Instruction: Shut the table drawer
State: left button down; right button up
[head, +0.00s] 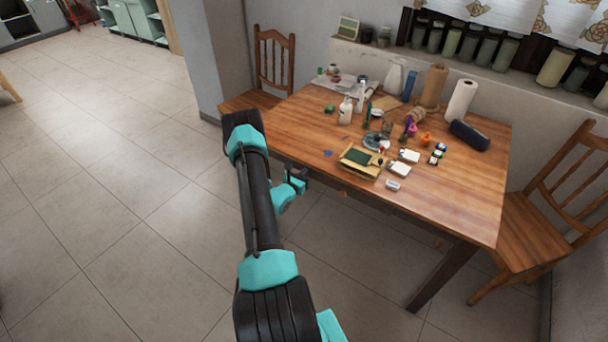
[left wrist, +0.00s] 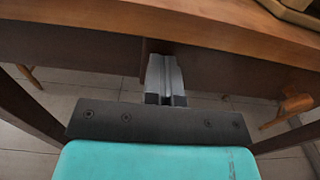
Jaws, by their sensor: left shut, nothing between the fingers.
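A wooden table (head: 460,205) with a reddish-brown top stands in the middle right of the head view. Its front edge also crosses the top of the left wrist view (left wrist: 110,15). Below that edge is a dark brown front panel (left wrist: 75,42); I cannot make out clear drawer seams or how far the drawer stands out. My left gripper (head: 302,182) is at the table's near side, below the top. In the left wrist view its grey fingers (left wrist: 166,75) are together and empty, their tips close to the panel; contact cannot be told. My right gripper is not in view.
Bottles, small boxes, a paper roll (head: 461,100) and a green-and-yellow tray (head: 361,161) crowd the tabletop. One chair (head: 272,65) stands at the table's far left, another (head: 545,215) at its right. The tiled floor at left is clear.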

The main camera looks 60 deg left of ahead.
pick_arm(q)
jog(key=v, duration=1.4)
jog(key=shift+d, duration=0.1)
